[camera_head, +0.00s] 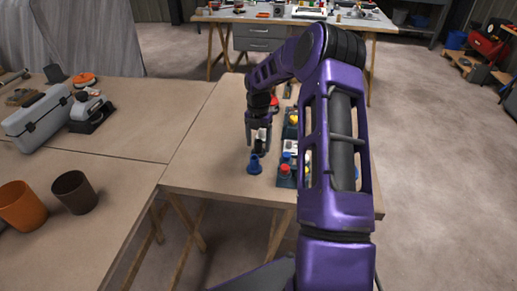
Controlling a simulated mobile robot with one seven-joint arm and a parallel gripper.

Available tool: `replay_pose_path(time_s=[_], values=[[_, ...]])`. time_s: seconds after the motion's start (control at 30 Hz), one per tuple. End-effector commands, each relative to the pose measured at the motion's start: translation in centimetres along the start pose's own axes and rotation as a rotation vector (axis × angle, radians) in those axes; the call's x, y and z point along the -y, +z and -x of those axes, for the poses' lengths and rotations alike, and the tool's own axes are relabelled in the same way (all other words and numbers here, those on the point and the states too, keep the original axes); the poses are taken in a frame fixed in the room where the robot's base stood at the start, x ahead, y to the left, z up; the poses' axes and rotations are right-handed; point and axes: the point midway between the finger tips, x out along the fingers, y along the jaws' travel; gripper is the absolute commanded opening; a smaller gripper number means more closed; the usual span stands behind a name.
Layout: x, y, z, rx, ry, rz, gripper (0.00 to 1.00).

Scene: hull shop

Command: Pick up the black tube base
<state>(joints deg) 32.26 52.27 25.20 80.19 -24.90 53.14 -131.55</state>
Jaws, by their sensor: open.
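My gripper (259,143) is open and points down, low over the middle table. A small dark object (259,149) shows at its fingertips; it may be the black tube base, but the fingers and arm hide most of it. I cannot tell whether the fingers touch it. A blue piece (254,166) with a wide round foot and a narrow upright tube stands on the table just in front of the gripper.
A dark tray (285,183) with several small coloured parts lies right of the gripper, partly behind my arm. At left stand a brown cup (74,192), an orange cup (22,206) and a grey toolbox (38,118). The tabletop (200,160) left of the gripper is clear.

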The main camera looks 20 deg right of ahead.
Motion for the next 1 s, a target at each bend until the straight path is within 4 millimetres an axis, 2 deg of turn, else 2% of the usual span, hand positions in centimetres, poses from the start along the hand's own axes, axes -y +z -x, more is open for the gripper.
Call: replay_pose_path(time_s=[0.17,0.5,0.57,0.87,1.0], values=[[0.0,0.0,0.1,0.001,0.0,0.0,0.71],[0.0,0.0,0.1,0.001,0.001,0.0,0.1],[0.0,0.0,0.1,0.001,0.001,0.0,0.0],[0.0,0.1,0.2,0.002,0.001,0.0,0.0],[-0.1,0.1,1.2,0.004,0.003,-0.001,0.0]])
